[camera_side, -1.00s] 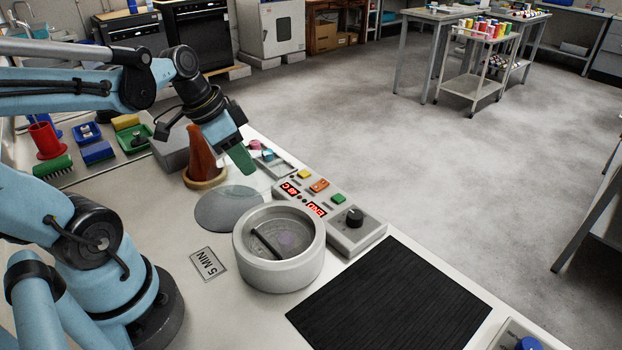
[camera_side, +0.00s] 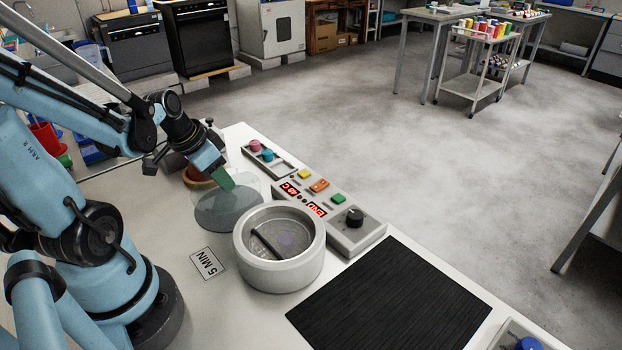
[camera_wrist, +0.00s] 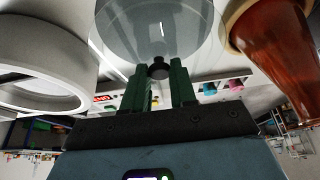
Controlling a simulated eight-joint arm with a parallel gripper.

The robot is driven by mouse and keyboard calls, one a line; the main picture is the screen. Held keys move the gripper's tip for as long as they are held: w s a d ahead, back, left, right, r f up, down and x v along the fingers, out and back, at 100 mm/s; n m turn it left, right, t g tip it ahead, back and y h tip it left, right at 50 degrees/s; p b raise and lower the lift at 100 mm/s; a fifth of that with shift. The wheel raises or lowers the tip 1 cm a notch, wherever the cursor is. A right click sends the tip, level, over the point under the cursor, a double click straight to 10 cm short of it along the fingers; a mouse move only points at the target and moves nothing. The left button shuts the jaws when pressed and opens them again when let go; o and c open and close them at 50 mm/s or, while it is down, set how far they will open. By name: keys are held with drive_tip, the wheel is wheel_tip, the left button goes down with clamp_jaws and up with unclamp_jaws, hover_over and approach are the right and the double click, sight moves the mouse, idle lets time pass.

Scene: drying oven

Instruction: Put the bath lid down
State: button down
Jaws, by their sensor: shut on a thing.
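My gripper (camera_side: 222,180) has green fingers and is shut on the black knob of the clear round bath lid (camera_side: 252,184). In the wrist view the lid (camera_wrist: 160,28) stands out beyond the fingertips (camera_wrist: 160,78), with the knob between them. In the side view the lid looks tilted and overlaps a grey round spot (camera_side: 222,214) on the bench; I cannot tell whether its edge touches. The white round bath (camera_side: 279,270) stands open to the right, with a dark bar across its inside.
A reddish-brown cone (camera_wrist: 275,65) in a wooden ring is close beside the lid. A control panel (camera_side: 345,232) with buttons and a knob lies behind the bath.

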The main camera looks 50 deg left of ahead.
sight(223, 191)
drive_tip(key=shift+f, duration=1.85)
drive_tip(key=c, duration=0.9)
unclamp_jaws()
drive_tip(key=shift+f, duration=0.15)
drive_tip(key=shift+v, duration=6.1)
drive_tip(key=w+d+t, duration=0.2)
drive_tip(key=w+d, duration=0.6)
drive_tip(key=d, duration=0.6)
drive_tip(key=shift+w+r+t, duration=0.35)
drive_tip(key=shift+r+t, duration=0.05)
